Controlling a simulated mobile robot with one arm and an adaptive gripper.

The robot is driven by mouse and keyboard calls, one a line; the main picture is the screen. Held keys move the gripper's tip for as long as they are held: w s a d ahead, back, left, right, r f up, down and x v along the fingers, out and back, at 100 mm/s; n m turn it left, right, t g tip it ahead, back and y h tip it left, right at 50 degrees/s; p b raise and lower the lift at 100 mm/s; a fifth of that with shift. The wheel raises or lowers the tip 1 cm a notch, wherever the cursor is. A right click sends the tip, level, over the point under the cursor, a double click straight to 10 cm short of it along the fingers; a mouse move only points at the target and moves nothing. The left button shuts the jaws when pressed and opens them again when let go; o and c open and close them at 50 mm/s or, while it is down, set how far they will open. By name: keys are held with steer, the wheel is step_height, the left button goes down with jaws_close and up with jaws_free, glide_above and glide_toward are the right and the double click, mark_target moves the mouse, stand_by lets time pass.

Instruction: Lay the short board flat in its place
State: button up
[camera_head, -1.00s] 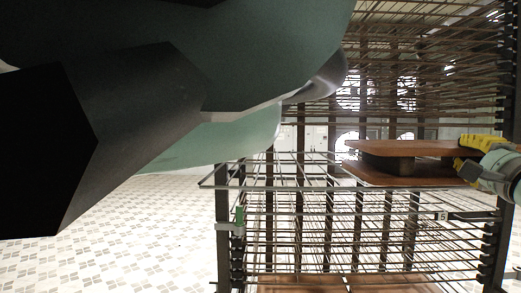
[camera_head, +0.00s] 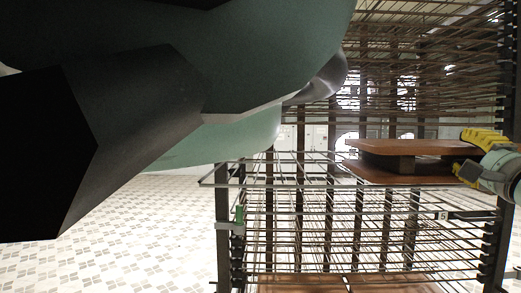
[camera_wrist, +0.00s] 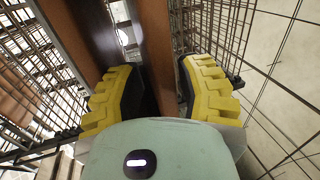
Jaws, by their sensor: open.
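A brown upper board (camera_head: 415,148) lies roughly flat above a lower brown board (camera_head: 390,175) on the rack, with a dark block (camera_head: 388,163) between them. I take the upper one to be the short board; their lengths are hard to compare. My gripper (camera_head: 473,154) is at the right end of the stack, its yellow fingers spread apart. In the wrist view, the gripper (camera_wrist: 163,95) has one finger on each side of the upper board (camera_wrist: 156,50), with a dark gap at the left finger. The lower board (camera_wrist: 88,40) is left of it.
The wire rack (camera_head: 300,185) fills the right half, with shelves below and dense wire levels above. A tag marked 5 (camera_head: 443,216) hangs on it. More brown boards (camera_head: 300,284) lie lower down. Tiled floor (camera_head: 130,230) is open at the left.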

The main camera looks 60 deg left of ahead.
steer(key=b+v, duration=0.1)
steer(key=v, duration=0.5)
stand_by(0.7)
steer(key=o, duration=0.7)
steer(key=shift+v, duration=3.75)
